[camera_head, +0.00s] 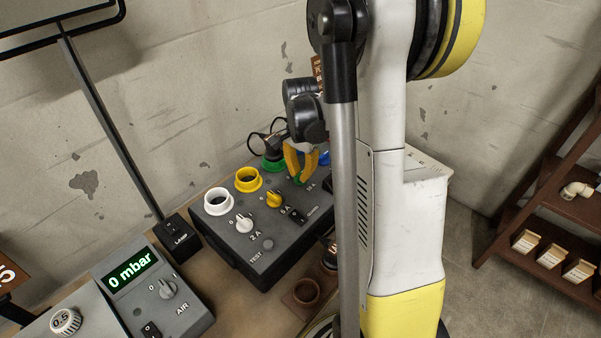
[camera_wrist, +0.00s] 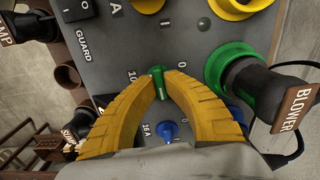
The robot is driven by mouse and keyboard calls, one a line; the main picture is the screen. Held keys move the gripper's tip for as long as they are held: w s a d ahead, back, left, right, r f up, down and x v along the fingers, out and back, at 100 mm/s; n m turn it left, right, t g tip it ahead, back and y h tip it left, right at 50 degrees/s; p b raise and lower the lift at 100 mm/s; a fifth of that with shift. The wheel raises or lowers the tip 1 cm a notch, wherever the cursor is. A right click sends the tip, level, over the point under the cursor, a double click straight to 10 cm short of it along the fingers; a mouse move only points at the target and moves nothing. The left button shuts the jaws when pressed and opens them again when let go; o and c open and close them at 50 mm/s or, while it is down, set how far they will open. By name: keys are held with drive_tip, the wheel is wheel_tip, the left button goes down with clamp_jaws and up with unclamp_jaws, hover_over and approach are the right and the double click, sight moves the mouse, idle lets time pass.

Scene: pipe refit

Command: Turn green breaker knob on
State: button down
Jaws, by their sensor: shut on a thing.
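The breaker box (camera_head: 238,235) is a grey panel with coloured sockets and knobs. In the wrist view the green breaker knob (camera_wrist: 156,82) is between the yellow fingertips of my gripper (camera_wrist: 160,80), which are shut on it. In the head view my gripper (camera_head: 298,170) reaches down onto the back right part of the box, and its fingers largely hide the green knob. The green socket (camera_wrist: 226,75) has a black plug in it, tagged BLOWER (camera_wrist: 298,110). The blue knob (camera_wrist: 167,131) sits beside the green one.
The white knob (camera_head: 244,223) and yellow knob (camera_head: 275,199) stand nearby on the box. The white socket (camera_head: 218,201) and yellow socket (camera_head: 248,180) are empty. An air unit (camera_head: 150,290) reading 0 mbar and a lamp switch (camera_head: 177,238) are at left. A shelf (camera_head: 560,215) stands at right.

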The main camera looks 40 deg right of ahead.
sight(300, 173)
drive_tip(key=shift+m, duration=0.4)
drive_tip(key=c, duration=1.5)
unclamp_jaws()
wheel_tip(300, 173, up, 12)
